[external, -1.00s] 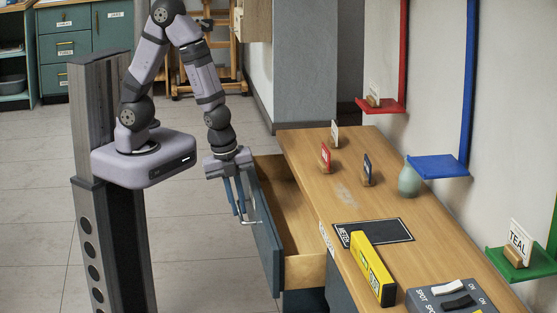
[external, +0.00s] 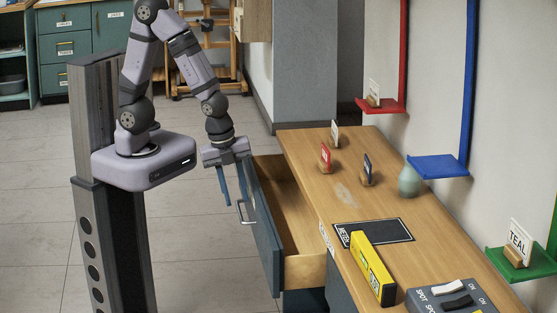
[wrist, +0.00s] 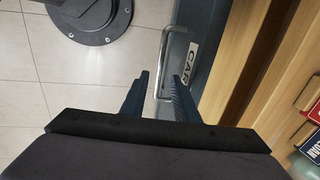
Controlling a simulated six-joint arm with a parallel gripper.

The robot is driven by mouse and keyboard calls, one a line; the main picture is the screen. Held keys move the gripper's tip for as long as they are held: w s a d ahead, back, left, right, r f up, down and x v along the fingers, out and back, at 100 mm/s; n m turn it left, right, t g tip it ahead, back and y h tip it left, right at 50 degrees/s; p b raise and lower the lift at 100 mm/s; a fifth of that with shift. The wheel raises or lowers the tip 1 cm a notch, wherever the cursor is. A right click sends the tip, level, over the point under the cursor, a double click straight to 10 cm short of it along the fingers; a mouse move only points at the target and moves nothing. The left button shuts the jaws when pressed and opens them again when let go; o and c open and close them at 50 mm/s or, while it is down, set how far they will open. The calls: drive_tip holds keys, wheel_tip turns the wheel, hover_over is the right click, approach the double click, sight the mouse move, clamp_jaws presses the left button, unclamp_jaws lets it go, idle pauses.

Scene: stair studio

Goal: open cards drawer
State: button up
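The cards drawer (external: 268,228) is pulled well out of the wooden desk, and its inside looks empty. Its dark blue front also shows in the wrist view (wrist: 210,50), with a label partly reading "CAR" and a silver bar handle (wrist: 163,62). My gripper (external: 234,190) is at the outer side of the drawer front, pointing down. In the wrist view its two blue fingers (wrist: 161,95) are spread apart, with the handle's lower end appearing between or just beyond them. Nothing is gripped. I cannot tell whether a finger touches the handle.
On the desktop (external: 320,170) stand several small cards in wooden holders, a green vase (external: 409,180), a yellow level (external: 372,268) and a switch box (external: 450,297). Red, blue and green shelves line the right wall.

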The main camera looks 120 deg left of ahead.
drive_tip(key=r, duration=0.4)
drive_tip(key=shift+s+d+p, duration=0.25)
drive_tip(key=shift+d+p, duration=0.05)
drive_tip(key=shift+p, duration=0.1)
